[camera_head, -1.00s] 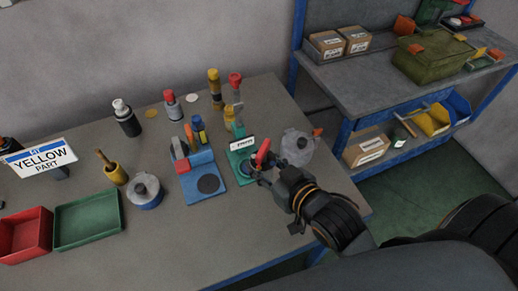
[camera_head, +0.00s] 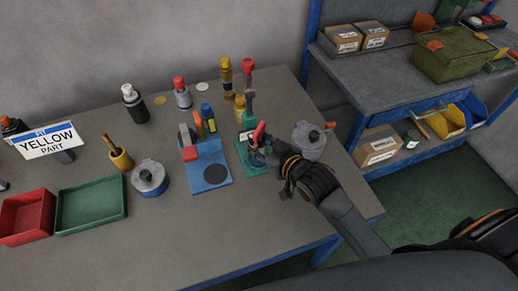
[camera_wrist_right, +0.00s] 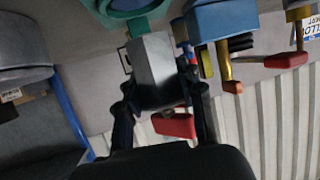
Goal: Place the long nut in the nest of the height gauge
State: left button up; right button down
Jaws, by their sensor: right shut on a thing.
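The height gauge appears to be the green-based device (camera_head: 243,160) right of the middle of the table in the head view, with an upright post and a red lever (camera_head: 259,131). My right gripper (camera_head: 264,153) is over its base and hides much of it, including the nest. In the right wrist view, a grey faceted piece, apparently the long nut (camera_wrist_right: 153,68), sits between the fingers of my right gripper (camera_wrist_right: 163,100), which is shut on it. A teal round part (camera_wrist_right: 125,6) shows beyond it; I cannot tell whether they touch. My left gripper is not in view.
A blue-based device (camera_head: 207,180) with a dark round pad stands just left of the gauge. A grey lidded pot (camera_head: 309,143) is close on the right. Bottles stand behind. Red (camera_head: 27,214) and green (camera_head: 91,207) trays lie at left. The front middle of the table is clear.

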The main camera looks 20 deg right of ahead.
jog(key=shift+w+f, duration=0.5)
jog(key=shift+f, duration=0.05)
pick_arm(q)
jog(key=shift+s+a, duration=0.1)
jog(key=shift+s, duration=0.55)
pick_arm(e)
jog(key=shift+f, duration=1.5)
jog(key=c, duration=0.8)
grip_release()
jog(key=shift+s, duration=0.1)
jog(key=shift+c, duration=0.2)
jog(key=shift+s, duration=0.1)
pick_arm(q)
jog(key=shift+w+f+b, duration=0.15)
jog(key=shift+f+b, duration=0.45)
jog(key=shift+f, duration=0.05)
pick_arm(e)
jog(key=v, duration=1.1)
jog(key=shift+s+r, duration=0.15)
jog(key=shift+s, duration=0.2)
jog(key=shift+d, duration=0.15)
